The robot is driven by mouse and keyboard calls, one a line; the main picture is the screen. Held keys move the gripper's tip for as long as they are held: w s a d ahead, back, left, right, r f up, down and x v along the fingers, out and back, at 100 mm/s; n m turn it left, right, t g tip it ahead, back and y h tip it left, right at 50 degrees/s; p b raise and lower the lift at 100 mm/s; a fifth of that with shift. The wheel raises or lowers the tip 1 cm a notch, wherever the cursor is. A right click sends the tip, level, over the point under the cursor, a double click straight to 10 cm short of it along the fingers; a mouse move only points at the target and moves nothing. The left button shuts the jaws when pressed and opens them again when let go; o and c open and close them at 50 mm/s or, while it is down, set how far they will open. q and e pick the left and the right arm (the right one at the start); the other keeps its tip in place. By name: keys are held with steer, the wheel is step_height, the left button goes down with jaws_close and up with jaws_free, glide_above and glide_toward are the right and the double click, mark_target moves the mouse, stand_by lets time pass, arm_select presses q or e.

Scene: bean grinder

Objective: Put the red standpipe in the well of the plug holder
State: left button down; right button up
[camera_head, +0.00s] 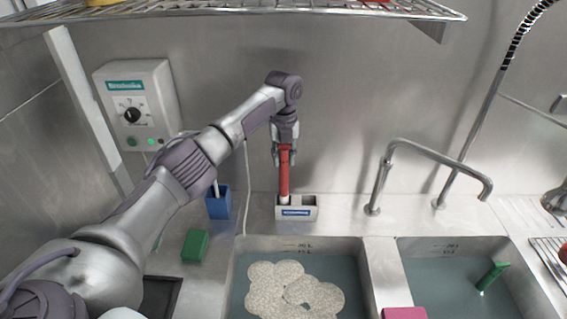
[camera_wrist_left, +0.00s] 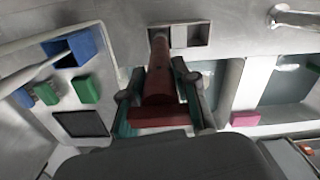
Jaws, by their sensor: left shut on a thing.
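The red standpipe (camera_head: 284,174) hangs upright in the head view, shut in my left gripper (camera_head: 285,155) near its top. Its pale lower end meets the left part of the plug holder (camera_head: 297,212), a small white box with a blue label on the ledge behind the sinks. The holder's right compartment looks open and empty. In the left wrist view the standpipe (camera_wrist_left: 159,85) runs away between my left fingers (camera_wrist_left: 160,92) toward the left end of the holder (camera_wrist_left: 189,47). I cannot tell how deep its end sits in the well. My right gripper is out of view.
A blue container (camera_head: 218,204) and a green block (camera_head: 195,246) are left of the holder. The left sink (camera_head: 240,283) holds water and pale foam; the right sink (camera_head: 445,275) holds a green object. A tap (camera_head: 380,185) stands right of the holder. A wire shelf (camera_head: 250,10) hangs above.

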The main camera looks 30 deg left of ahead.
mark_target(284, 167)
arm_select(q)
step_height(284, 167, down, 2)
steer(key=shift+s+f+p, duration=0.1)
steer(key=shift+f+p, duration=0.1)
steer(key=shift+p, duration=0.45)
steer(key=shift+f+p, duration=0.3)
steer(key=shift+p, duration=0.05)
steer(key=shift+w+f, duration=0.25)
steer(key=shift+f, duration=0.1)
steer(key=shift+f, duration=0.15)
steer(key=c, duration=0.9)
jaws_free()
steer(key=shift+o, duration=0.2)
